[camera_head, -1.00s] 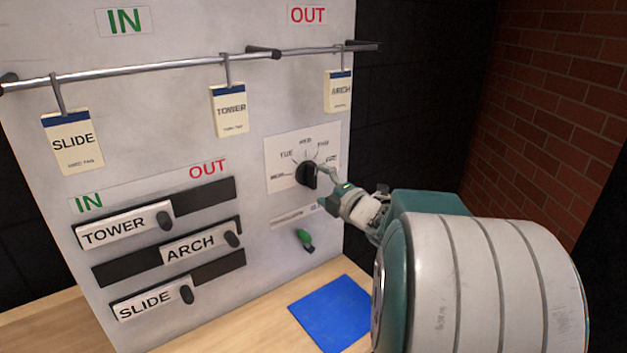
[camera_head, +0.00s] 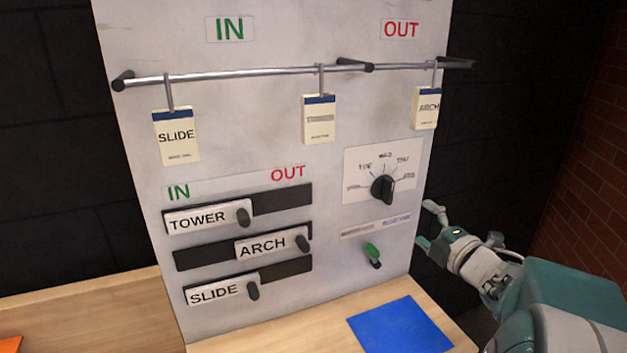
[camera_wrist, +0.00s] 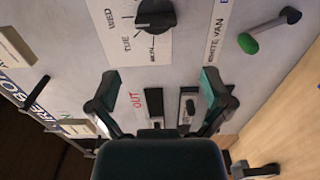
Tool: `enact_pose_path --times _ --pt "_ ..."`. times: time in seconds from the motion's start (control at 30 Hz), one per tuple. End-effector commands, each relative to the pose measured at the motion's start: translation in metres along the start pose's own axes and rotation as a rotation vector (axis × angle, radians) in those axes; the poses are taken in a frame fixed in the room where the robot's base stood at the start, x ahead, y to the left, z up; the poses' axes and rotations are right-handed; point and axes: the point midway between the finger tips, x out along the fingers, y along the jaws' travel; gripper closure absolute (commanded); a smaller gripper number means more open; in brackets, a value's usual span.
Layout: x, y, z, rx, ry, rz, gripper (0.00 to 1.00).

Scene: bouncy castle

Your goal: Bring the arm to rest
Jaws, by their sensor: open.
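My gripper (camera_head: 432,226) is at the right edge of the white board (camera_head: 270,130) in the head view, with its fingers apart and nothing between them. It also shows in the wrist view (camera_wrist: 160,95), open, with the board beyond its fingers. My arm reaches in from the lower right. The black dial knob (camera_head: 383,189) is to the left of the gripper and apart from it in the head view. The knob also shows in the wrist view (camera_wrist: 157,14). The green-tipped lever (camera_head: 372,253) sits below the dial, left of the gripper.
Sliders marked TOWER (camera_head: 200,219), ARCH (camera_head: 263,247) and SLIDE (camera_head: 214,291) are on the board. Tags hang from a rail (camera_head: 225,76) that sticks out above. A blue mat (camera_head: 402,328) lies on the wooden table (camera_head: 300,327). A brick wall (camera_head: 598,170) stands at the right.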

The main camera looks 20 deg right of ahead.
Motion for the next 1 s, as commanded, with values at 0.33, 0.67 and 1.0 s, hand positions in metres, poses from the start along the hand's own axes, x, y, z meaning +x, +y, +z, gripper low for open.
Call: enact_pose_path --times 0.33,0.67,1.0 --pt "0.020 0.014 -0.018 0.166 -0.178 -0.037 0.00" --pt "0.009 0.004 -0.070 0.628 -0.471 -0.149 0.00" --pt "-0.053 -0.046 -0.171 1.146 -0.686 -0.458 0.00"
